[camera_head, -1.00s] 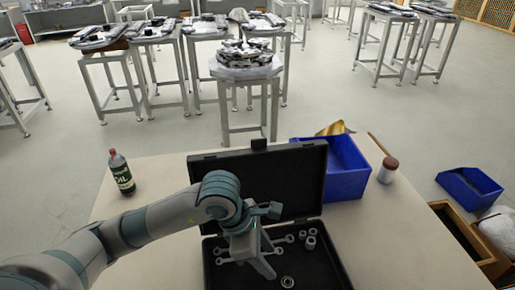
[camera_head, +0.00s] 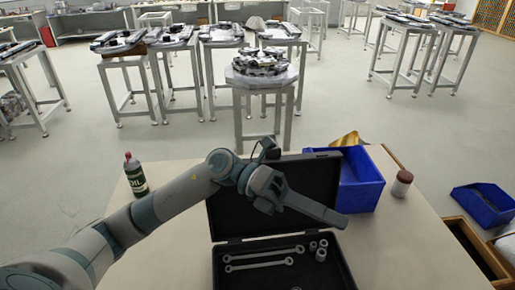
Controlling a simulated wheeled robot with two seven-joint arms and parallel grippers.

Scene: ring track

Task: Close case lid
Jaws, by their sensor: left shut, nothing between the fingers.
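The black case (camera_head: 231,262) lies open on the table, its lid (camera_head: 232,216) standing up at the back. Two wrenches (camera_head: 264,257) and several small metal sockets (camera_head: 320,254) lie in its base. My left gripper (camera_head: 338,219) is shut and empty. It is in front of the raised lid, above the base, pointing right towards the lid's right edge. My forearm and wrist hide the upper left and middle of the lid. I cannot tell whether the gripper touches the lid. My right gripper is out of view.
A blue bin (camera_head: 362,183) stands just right of the lid, with a white jar with a brown cap (camera_head: 401,184) beside it. The table (camera_head: 405,245) is clear at right.

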